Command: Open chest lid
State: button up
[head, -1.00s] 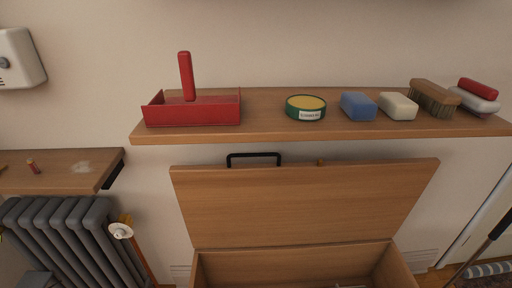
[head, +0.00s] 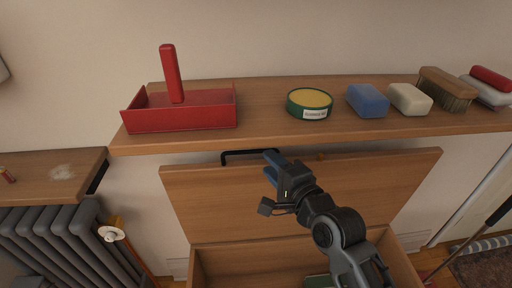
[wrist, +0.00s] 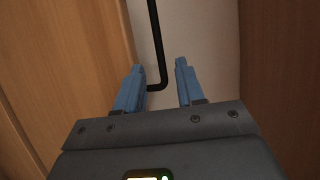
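The wooden chest lid (head: 220,200) stands open, tilted up and back towards the wall under the shelf. A black handle (head: 250,152) sits on its top edge. The open chest body (head: 240,262) is below it. My gripper (head: 271,166) is in front of the lid's upper edge, near the handle's right end. In the wrist view my gripper (wrist: 160,68) has its two blue fingers apart, with nothing held. The black handle (wrist: 155,40) shows between them, its bent end by the left finger; contact cannot be told. My arm hides part of the lid and the chest's inside.
A wooden shelf (head: 270,126) overhangs the lid closely. It bears a red caddy (head: 185,112), a green tin (head: 309,103), a blue sponge (head: 367,101), a pale block (head: 410,99) and a brush (head: 447,88). A radiator (head: 50,240) is at left.

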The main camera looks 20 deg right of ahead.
aim_at(257, 152)
jog(key=w, duration=0.7)
jog(key=shift+w+a+f, duration=0.2)
jog(key=shift+a+f, duration=0.1)
jog(key=shift+f, duration=0.1)
grip_shut()
jog(key=shift+f, duration=0.1)
